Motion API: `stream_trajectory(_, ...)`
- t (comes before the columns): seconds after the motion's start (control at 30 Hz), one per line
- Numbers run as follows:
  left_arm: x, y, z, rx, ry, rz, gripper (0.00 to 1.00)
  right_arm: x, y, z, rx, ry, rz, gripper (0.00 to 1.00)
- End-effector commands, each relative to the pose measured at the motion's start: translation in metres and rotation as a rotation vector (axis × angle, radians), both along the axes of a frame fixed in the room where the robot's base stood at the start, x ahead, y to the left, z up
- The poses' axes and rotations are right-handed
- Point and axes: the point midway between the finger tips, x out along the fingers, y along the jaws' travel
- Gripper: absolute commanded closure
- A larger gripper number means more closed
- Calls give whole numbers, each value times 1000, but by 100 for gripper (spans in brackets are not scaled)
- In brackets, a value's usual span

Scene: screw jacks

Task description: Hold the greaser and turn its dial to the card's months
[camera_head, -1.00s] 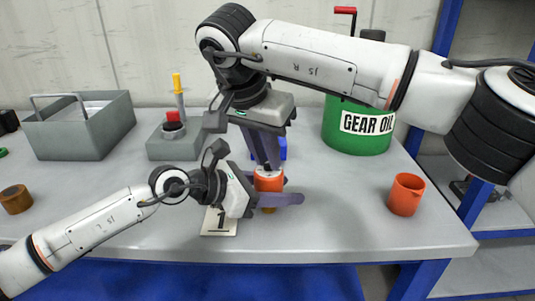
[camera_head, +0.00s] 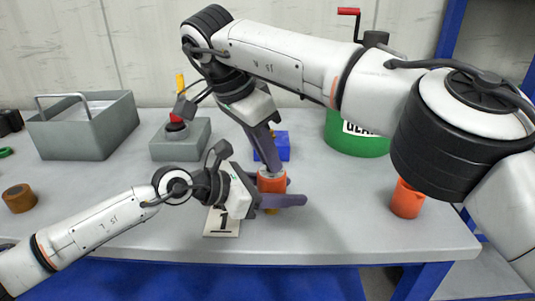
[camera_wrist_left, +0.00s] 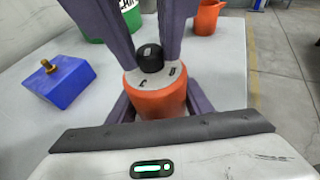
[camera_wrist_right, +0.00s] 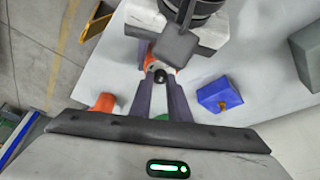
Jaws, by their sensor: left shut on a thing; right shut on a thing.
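The greaser (camera_head: 271,182) is an orange cylinder with a pale top and a black dial (camera_wrist_left: 150,58), seen in the left wrist view. My left gripper (camera_head: 280,197) is shut around the greaser's orange body from the left. My right gripper (camera_head: 272,165) comes down from above, its purple fingers shut on the dial; it also shows in the right wrist view (camera_wrist_right: 160,85). The dial's markings are too small to read. The card (camera_head: 222,222), white with a black "1", lies on the table left of the greaser, partly behind my left gripper.
A blue block (camera_wrist_left: 66,82) with a brass fitting stands behind the greaser. An orange cup (camera_head: 405,202) and green gear oil can (camera_head: 355,140) are right. A grey box with a red button (camera_head: 176,122), grey tray (camera_head: 85,130) and brown roll (camera_head: 18,198) are left.

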Motion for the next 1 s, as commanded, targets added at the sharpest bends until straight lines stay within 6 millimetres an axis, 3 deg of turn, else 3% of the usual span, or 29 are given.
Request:
stream_trajectory(0.27,0,1,-1,2,3,1,84,1,-1,1,-2,-4,-1,100)
stream_trajectory(0.3,0,1,-1,2,3,1,84,1,-1,1,-2,-4,-1,77)
stream_trajectory(0.4,0,1,-1,2,3,1,84,1,-1,1,-2,-3,-1,65)
stream_trajectory(0.77,0,1,-1,1,2,0,84,0,-1,1,21,-10,-33,65)
stream_trajectory(1.0,0,1,-1,1,2,0,84,-4,-5,13,202,-80,-320,65)
